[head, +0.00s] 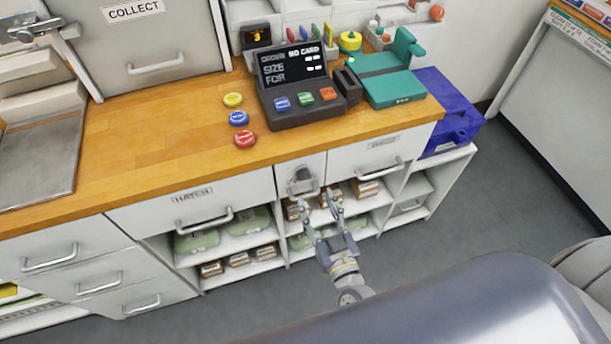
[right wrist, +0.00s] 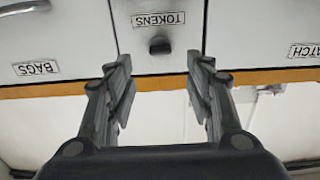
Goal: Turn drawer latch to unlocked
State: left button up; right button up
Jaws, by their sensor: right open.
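The drawer latch (right wrist: 160,46) is a small dark knob on the narrow white TOKENS drawer (right wrist: 145,60). In the head view this drawer (head: 287,172) sits under the wooden counter, between two wider drawers, and its latch is too small to read. My right gripper (head: 322,203) is open and empty in front of the drawer. In the upside-down right wrist view, the fingertips (right wrist: 158,64) stand to either side of the latch, apart from it. Whether the latch is at locked or unlocked cannot be told. My left gripper is not in view.
The HATCH drawer (head: 217,207) is left of the narrow drawer; the BAGS drawer (head: 365,160) is right. Open shelves (head: 243,242) with packs lie below. A dark terminal (head: 300,108) and several coloured buttons (head: 238,118) stand on the counter. Grey floor (head: 440,240) is free at right.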

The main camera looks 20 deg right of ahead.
aim_at(306, 179)
jog(key=w, duration=0.6)
jog(key=shift+w+a, duration=0.15)
jog(key=shift+w, duration=0.1)
jog(key=shift+w+p, duration=0.3)
jog(key=shift+w, duration=0.5)
jog(key=shift+f, duration=0.1)
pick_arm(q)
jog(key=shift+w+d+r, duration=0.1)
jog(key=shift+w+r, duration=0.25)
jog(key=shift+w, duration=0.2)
pick_arm(e)
jog(key=c, duration=1.1)
